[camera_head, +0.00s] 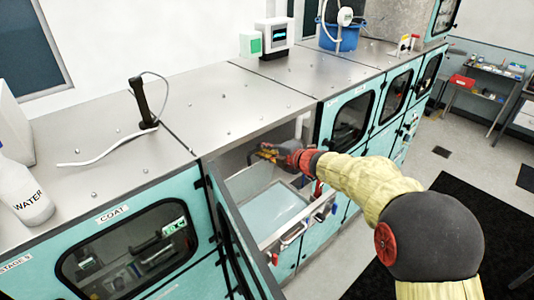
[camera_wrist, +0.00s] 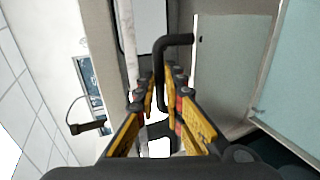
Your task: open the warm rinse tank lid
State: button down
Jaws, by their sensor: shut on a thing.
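My gripper (camera_head: 266,154) reaches into an open bay of the teal machine in the head view. In the wrist view my gripper (camera_wrist: 162,82) has its yellow fingers closed around a black bent handle (camera_wrist: 176,40). The handle's upper end meets a pale grey panel (camera_wrist: 224,68), which appears to be the lid. No label naming the tank is readable. In the head view a pale blue flat surface (camera_head: 265,212) lies in the bay below my gripper; I cannot tell whether it is liquid or a cover.
A teal door (camera_head: 236,245) stands open at the bay's left. A steel worktop (camera_head: 215,105) runs above, with a black stand and cable (camera_head: 143,103). A water bottle (camera_head: 22,190) is at far left, a blue bucket (camera_head: 340,35) at the back. Small handles line the bay's front edge.

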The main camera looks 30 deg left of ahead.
jog(key=shift+w+a+r, duration=0.1)
jog(key=shift+r, duration=0.35)
jog(key=shift+w+a+r, duration=0.1)
jog(key=shift+r, duration=0.3)
jog(key=c, duration=2.2)
grip_release()
jog(key=shift+c, duration=0.2)
jog(key=shift+o, duration=0.4)
jog(key=shift+d, duration=0.15)
jog(key=shift+s+f, duration=0.1)
jog(key=shift+f, duration=0.2)
jog(key=v, duration=1.2)
jog(key=shift+f, duration=0.25)
jog(key=shift+s, duration=0.1)
jog(key=shift+c, duration=0.2)
